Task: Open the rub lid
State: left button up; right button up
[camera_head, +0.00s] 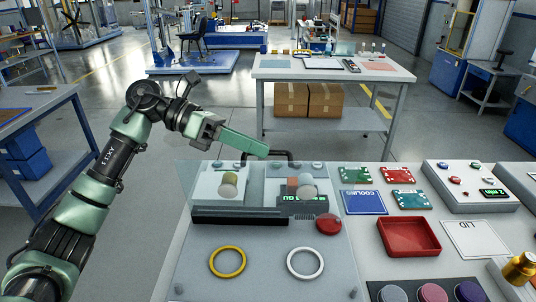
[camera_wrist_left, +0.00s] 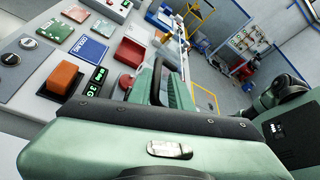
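The rub lid looks like a clear, faintly tinted cover (camera_head: 184,178) over the test machine on the near table. Its edges are hard to make out, so I cannot tell how far it is raised. A black bar handle (camera_head: 292,154) shows at the machine's back. My left gripper (camera_head: 264,152) reaches in from the left, its green fingertips at the handle's left end. In the left wrist view the green fingers (camera_wrist_left: 164,84) stand close together with something dark between them. I cannot tell whether they grip the handle. My right gripper is not in view.
Under the cover are round samples (camera_head: 228,186) and a green display. A red button (camera_head: 328,224), yellow ring (camera_head: 227,262) and white ring (camera_head: 305,262) lie in front. A red tray (camera_head: 408,252), a blue card (camera_head: 363,202) and a control box (camera_head: 470,184) are to the right.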

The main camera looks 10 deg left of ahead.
pick_arm(q)
jog(key=v, duration=0.4)
jog(key=shift+a+r+b, duration=0.1)
jog(key=shift+a+b, duration=0.2)
jog(key=p+v, duration=0.2)
jog(key=v, duration=0.7)
jog(key=shift+w+f+p, duration=0.25)
jog(key=shift+w+p, duration=0.1)
dwell(0.9)
